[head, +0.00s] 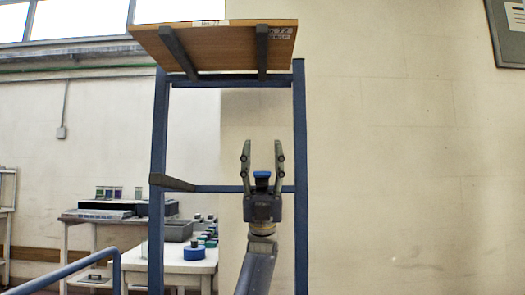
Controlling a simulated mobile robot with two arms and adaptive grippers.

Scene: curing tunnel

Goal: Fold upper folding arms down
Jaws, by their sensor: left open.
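A blue metal rack frame (157,130) stands upright in front of me. Two dark grey upper folding arms, one on the left (178,52) and one on the right (261,50), stick out from its top crossbar. A wooden board (215,38) rests over them. A lower grey arm (173,183) sticks out at the left post by the middle crossbar. Whether a matching one is at the right is hidden by my gripper. My left gripper (262,148) is open, fingers pointing up, below the board and apart from the upper arms. My right gripper is out of view.
Behind the rack, a white table (172,265) holds a grey tray and several blue and dark items. A darker bench (98,214) with small jars stands behind it. A blue rail (75,268) is at lower left.

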